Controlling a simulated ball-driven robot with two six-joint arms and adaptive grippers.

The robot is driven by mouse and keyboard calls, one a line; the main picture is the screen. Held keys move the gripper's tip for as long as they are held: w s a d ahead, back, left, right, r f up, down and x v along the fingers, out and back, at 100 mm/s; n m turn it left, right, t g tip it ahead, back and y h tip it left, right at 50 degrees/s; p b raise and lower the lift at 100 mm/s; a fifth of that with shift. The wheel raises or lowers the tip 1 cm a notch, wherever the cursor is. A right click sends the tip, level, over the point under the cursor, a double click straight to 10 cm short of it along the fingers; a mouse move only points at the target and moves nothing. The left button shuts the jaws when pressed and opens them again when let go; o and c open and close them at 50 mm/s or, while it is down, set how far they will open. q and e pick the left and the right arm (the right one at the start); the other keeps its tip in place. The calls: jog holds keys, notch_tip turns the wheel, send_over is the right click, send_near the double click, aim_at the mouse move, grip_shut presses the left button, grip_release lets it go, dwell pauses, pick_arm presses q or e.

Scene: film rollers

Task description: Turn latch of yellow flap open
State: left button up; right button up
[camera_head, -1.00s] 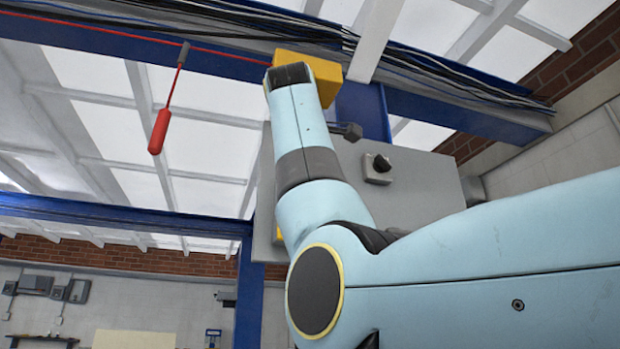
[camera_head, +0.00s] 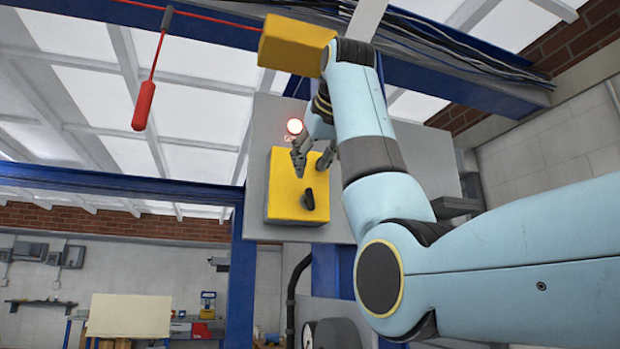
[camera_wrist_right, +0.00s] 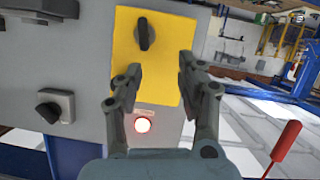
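The yellow flap (camera_head: 288,190) is a flat square panel on the front of a grey control box (camera_head: 258,125). Its black latch (camera_head: 308,199) is a small knob near the flap's lower right in the head view; the flap lies flat against the box. My right gripper (camera_head: 312,165) is in front of the flap's upper part, fingers apart and empty. In the right wrist view the gripper (camera_wrist_right: 156,75) straddles the flap (camera_wrist_right: 160,75) with open fingers, and the latch (camera_wrist_right: 145,35) is beyond the fingertips, apart from them. My left gripper is not in view.
A lit red lamp (camera_head: 294,126) is just above the flap. A yellow box (camera_head: 293,43) sits above the control box. A red handle (camera_head: 143,105) hangs from a cord at the left. In the wrist view, a black rotary switch (camera_wrist_right: 55,107) is on the grey box.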

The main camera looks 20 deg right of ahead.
aim_at(311, 194)
jog(key=w+d+f+p, duration=0.1)
jog(key=w, duration=0.2)
jog(key=w+d+f+p, duration=0.1)
jog(key=w+p, duration=0.1)
jog(key=w, duration=0.1)
jog(key=w+d+f+p, duration=0.1)
jog(key=w+p, duration=0.1)
jog(key=w, duration=0.1)
jog(key=shift+w+d, duration=0.1)
jog(key=shift+w, duration=0.2)
jog(key=shift+w+f, duration=0.3)
jog(key=shift+w, duration=0.1)
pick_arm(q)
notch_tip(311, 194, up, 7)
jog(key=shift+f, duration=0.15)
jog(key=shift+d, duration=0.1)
pick_arm(e)
jog(key=shift+c, duration=0.3)
grip_shut()
